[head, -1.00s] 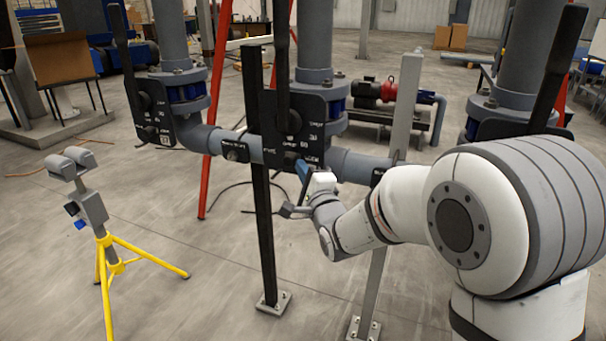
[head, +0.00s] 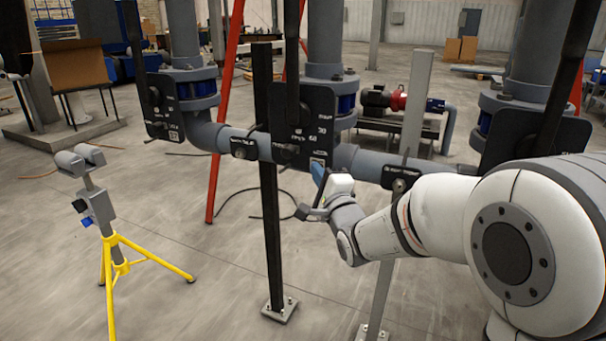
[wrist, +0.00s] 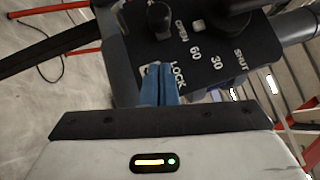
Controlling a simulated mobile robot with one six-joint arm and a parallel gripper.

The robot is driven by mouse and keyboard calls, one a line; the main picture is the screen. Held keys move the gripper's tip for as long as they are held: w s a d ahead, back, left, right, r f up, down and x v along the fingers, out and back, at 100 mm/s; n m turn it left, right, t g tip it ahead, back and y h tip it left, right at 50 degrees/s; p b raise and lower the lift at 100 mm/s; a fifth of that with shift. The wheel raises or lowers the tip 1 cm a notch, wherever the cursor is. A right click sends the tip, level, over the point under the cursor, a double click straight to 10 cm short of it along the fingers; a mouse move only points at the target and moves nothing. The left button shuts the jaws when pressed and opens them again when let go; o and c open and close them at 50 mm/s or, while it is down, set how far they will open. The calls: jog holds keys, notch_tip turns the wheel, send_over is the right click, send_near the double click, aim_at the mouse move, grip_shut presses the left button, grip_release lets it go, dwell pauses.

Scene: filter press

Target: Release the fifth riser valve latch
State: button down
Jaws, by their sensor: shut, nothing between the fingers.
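My gripper (head: 319,170) is at the lower right of the middle riser's black valve plate (head: 318,107) in the head view. Its blue fingers (wrist: 160,72) are shut together and empty in the wrist view. The tips overlap the LOCK label on the plate (wrist: 222,72); I cannot tell whether they touch it. A dark round knob (wrist: 160,20) sits on the plate beyond the tips, beside the OPEN label. The lever's round hub (wrist: 228,8) is cut by the top edge. Labels 60, 30 and SHUT run to the right. I cannot tell which knob is the latch.
A black post (head: 272,230) stands just left of my gripper, and a grey post (head: 391,262) to its right. A yellow tripod stand (head: 115,255) is at the left.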

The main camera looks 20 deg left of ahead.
jog(key=v, duration=0.9)
jog(key=shift+r, duration=0.1)
jog(key=s+d+r+n+g+h+p, duration=0.1)
jog(key=d+n+g+h+p, duration=0.3)
jog(key=d, duration=0.4)
jog(key=s+d+n+g+h+p, duration=0.1)
jog(key=s+d+n+h+p, duration=0.1)
jog(key=d+h+p, duration=0.45)
jog(key=s+d+r+n+g+p, duration=0.1)
jog(key=s+d+n+g+p, duration=0.1)
jog(key=s, duration=0.7)
jog(key=s+d+r+n+g+h+p, duration=0.1)
jog(key=s+d+r+n+g+p, duration=0.1)
jog(key=s+d+n+g, duration=0.3)
jog(key=s+d+g+p, duration=0.1)
jog(key=s+d, duration=0.3)
jog(key=shift+s+g, duration=0.15)
jog(key=shift+g, duration=0.25)
